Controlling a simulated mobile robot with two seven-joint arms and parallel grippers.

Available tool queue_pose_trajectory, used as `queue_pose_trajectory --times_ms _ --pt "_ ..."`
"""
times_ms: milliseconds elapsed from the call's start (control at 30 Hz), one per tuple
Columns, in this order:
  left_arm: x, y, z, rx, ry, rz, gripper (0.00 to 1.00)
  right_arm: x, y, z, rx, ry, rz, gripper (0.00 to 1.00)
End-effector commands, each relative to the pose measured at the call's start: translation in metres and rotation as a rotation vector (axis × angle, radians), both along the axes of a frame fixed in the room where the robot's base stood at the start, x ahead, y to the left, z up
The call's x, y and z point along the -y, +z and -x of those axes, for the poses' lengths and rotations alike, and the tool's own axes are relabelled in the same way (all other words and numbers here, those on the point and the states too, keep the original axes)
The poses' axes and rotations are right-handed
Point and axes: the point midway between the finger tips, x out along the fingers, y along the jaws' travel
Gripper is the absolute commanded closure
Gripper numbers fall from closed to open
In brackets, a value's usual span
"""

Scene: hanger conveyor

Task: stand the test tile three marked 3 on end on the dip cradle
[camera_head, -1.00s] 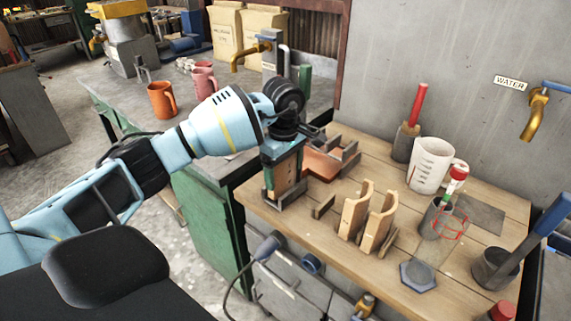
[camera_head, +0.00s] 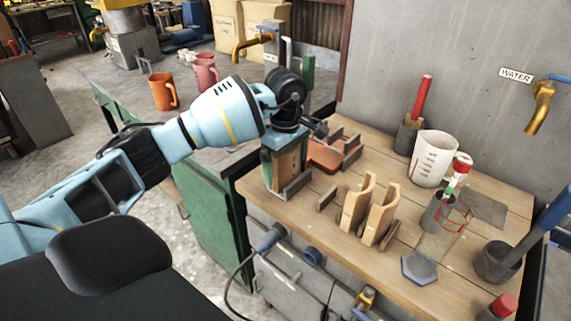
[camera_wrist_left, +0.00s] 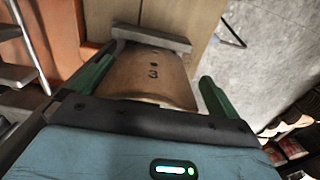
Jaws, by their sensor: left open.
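The test tile three is a curved tan tile marked 3. It stands on end at the left end of the wooden bench, between my left gripper's fingers (camera_head: 284,163). The tile shows in the head view (camera_head: 287,172) and, with its mark, in the left wrist view (camera_wrist_left: 152,78). Its foot is at a low grey cradle (camera_head: 298,187), whose grey bar (camera_wrist_left: 150,38) crosses the tile's far end in the wrist view. My left gripper is open, with green fingers apart on either side of the tile. My right gripper is not in view.
Two similar curved tiles (camera_head: 357,205) (camera_head: 380,220) stand on the bench to the right. Behind the gripper is a terracotta tray (camera_head: 326,155) with grey brackets. A white measuring cup (camera_head: 432,158), a grey pot and a hexagonal piece (camera_head: 419,268) are farther right.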

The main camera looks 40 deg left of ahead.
Motion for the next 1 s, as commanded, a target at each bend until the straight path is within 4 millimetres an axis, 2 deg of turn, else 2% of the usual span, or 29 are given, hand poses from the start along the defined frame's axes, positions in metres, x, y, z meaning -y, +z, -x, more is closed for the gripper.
queue_pose_trajectory --times_ms 200,400,600,1000 --pt "0.0 0.036 -0.001 0.007 0.001 0.001 0.0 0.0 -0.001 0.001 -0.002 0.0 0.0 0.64" --pt "0.0 0.062 -0.001 0.005 0.001 -0.001 0.0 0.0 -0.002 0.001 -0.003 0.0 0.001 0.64" --pt "0.0 0.07 0.0 0.003 0.0 0.0 0.0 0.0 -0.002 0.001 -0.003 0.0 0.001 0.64" --pt "0.0 0.07 0.0 0.003 0.0 0.0 0.0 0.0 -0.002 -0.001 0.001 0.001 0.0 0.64"
